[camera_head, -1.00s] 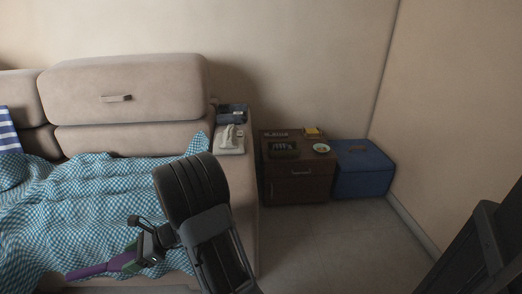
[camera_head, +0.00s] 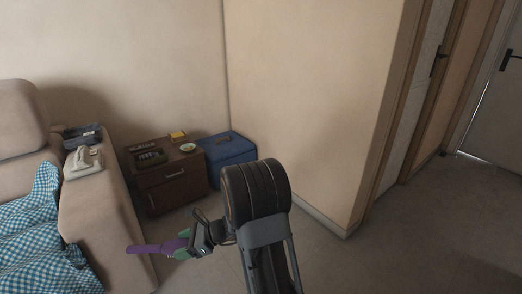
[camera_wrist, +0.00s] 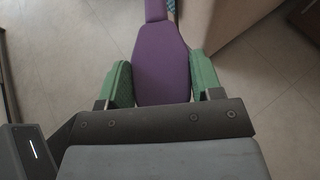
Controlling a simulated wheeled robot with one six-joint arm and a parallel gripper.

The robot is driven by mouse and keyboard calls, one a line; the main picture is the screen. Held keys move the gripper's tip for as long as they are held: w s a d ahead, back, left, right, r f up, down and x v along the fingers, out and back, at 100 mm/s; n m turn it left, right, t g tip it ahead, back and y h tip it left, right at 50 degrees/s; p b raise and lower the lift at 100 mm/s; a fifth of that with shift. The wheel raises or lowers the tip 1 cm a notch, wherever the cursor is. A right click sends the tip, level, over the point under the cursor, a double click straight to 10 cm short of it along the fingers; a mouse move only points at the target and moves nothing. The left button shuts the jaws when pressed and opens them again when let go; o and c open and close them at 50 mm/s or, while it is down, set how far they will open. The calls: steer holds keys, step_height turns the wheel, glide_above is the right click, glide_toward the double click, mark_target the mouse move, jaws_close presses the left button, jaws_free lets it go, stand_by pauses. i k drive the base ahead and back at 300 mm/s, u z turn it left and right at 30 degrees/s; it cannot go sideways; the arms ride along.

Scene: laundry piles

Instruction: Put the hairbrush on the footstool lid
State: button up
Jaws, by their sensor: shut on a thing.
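The purple hairbrush (camera_head: 155,248) is held in my gripper (camera_head: 183,244), in front of the sofa arm. In the wrist view the purple hairbrush (camera_wrist: 160,60) lies between the two green finger pads of my gripper (camera_wrist: 160,84), which are shut on it. Its far end runs out of the top of that view. The blue footstool (camera_head: 228,148) stands on the floor in the corner, right of the wooden cabinet. Its lid looks closed, and the part of the top that shows looks bare. My arm hides a little of the footstool's right side.
The brown cabinet (camera_head: 172,186) carries a small bowl (camera_head: 188,147), a yellow item (camera_head: 177,134) and dark trays. The sofa arm (camera_head: 108,215) holds a folded cloth (camera_head: 84,160) and a dark box. A wall corner (camera_head: 350,232) juts out at right. Open floor lies right of it, towards a door.

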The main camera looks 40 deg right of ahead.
mark_target(218, 149)
steer(key=z, duration=0.55)
steer(key=i, duration=0.75)
steer(key=z, duration=0.9)
steer(key=i, duration=1.35)
steer(key=u, duration=0.5)
steer(key=i, duration=1.1)
steer(key=u, duration=0.6)
